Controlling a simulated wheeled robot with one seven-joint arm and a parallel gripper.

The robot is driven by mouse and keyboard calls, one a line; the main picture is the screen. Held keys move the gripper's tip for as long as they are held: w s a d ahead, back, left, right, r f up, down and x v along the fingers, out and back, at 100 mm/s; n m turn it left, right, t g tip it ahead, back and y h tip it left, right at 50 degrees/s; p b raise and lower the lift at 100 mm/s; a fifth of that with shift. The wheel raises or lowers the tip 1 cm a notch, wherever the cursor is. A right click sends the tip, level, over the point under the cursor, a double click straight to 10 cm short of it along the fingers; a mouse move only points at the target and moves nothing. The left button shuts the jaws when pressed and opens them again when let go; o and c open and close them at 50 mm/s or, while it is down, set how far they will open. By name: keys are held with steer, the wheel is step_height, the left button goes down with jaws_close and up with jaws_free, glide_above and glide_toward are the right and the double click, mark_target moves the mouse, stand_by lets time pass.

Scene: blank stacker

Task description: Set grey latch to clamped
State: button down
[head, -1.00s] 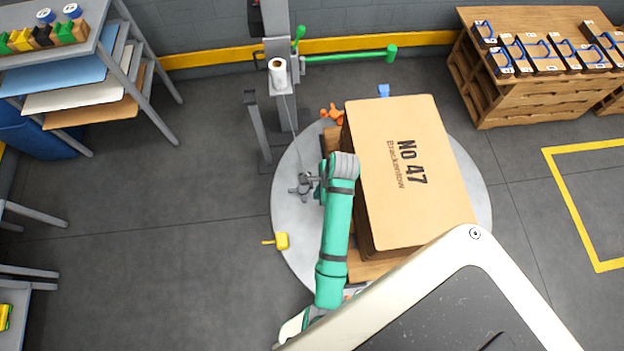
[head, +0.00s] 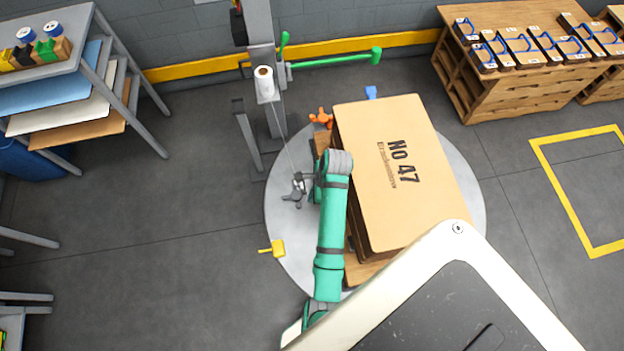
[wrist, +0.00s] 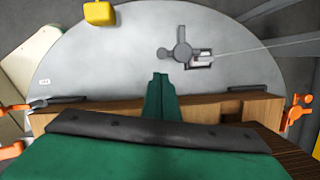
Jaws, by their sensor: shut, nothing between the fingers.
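The grey latch (head: 294,190) is a small knobbed handle on the round pale plate (head: 285,225), left of the stacked cartons. In the wrist view the latch (wrist: 178,50) shows a round hub with lobes beside a small bracket, where a thin line ends. My gripper (wrist: 160,76) is shut and empty. In that view its green fingertips point toward the latch, a little below and left of it, apart from it in the picture. In the head view my wrist hides most of the gripper. I cannot tell the latch's setting.
The carton stack (head: 385,160) stands on a wooden pallet (wrist: 200,108) right of my arm. A yellow handle (head: 274,248) is at the plate's left edge. Orange handles (head: 321,117) (wrist: 298,110) are near the pallet. A grey post (head: 262,70) with a green bar stands behind.

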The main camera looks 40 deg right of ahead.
steer(key=x, duration=0.7)
steer(key=shift+a+r, duration=0.1)
steer(key=shift+a, duration=0.05)
